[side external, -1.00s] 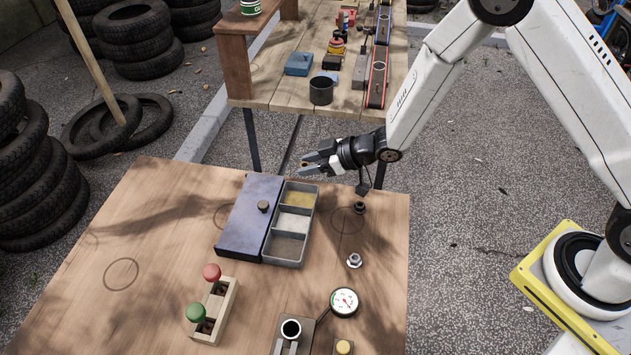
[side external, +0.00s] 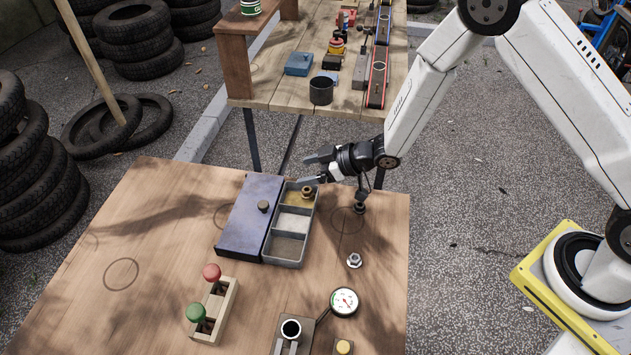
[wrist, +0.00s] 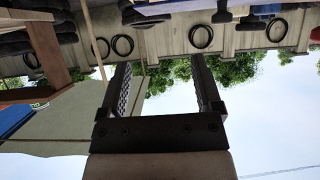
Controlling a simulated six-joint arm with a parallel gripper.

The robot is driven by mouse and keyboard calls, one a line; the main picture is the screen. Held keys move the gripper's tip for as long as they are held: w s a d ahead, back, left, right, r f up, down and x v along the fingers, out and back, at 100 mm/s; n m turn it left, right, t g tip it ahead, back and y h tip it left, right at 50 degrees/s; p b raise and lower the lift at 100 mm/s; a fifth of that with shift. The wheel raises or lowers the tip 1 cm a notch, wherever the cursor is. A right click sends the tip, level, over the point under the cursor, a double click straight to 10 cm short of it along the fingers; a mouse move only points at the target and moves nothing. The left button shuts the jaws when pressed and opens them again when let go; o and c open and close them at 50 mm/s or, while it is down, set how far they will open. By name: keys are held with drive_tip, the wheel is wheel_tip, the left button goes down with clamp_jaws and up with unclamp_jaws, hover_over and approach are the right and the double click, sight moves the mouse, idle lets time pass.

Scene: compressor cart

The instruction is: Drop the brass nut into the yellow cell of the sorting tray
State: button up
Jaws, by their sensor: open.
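The sorting tray (side external: 269,259) is grey with three cells in a row, its farthest cell floored in yellow (side external: 292,203). The brass nut (side external: 307,192) shows at the far right corner of the yellow cell, apart from the jaws; it appears to be inside. My gripper (side external: 308,169) is open just above and beyond that end of the tray. In the wrist view the two jaws (wrist: 160,90) stand wide apart with nothing between them.
A purple-grey lid box (side external: 245,220) with a dark knob lies against the tray's left side. A dark nut (side external: 359,208) and a silver flanged nut (side external: 354,261) lie to the right. A gauge (side external: 344,302) and a red-and-green button block (side external: 213,310) stand nearer.

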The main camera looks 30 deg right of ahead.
drive_tip(key=v, duration=0.7)
drive_tip(key=shift+s+d+r, duration=0.2)
drive_tip(key=shift+s+d, duration=0.05)
drive_tip(key=shift+s, duration=0.05)
drive_tip(key=shift+d, duration=0.1)
idle(0.5)
drive_tip(key=s+d+r+m+g+h, duration=0.2)
drive_tip(key=s+d+r+m+h, duration=0.35)
drive_tip(key=d+h, duration=0.35)
drive_tip(key=s+d+r+m+g, duration=0.2)
drive_tip(key=s+r+m+g, duration=0.1)
drive_tip(key=s, duration=0.7)
drive_tip(key=shift+s+g, duration=0.35)
drive_tip(key=shift+g, duration=0.15)
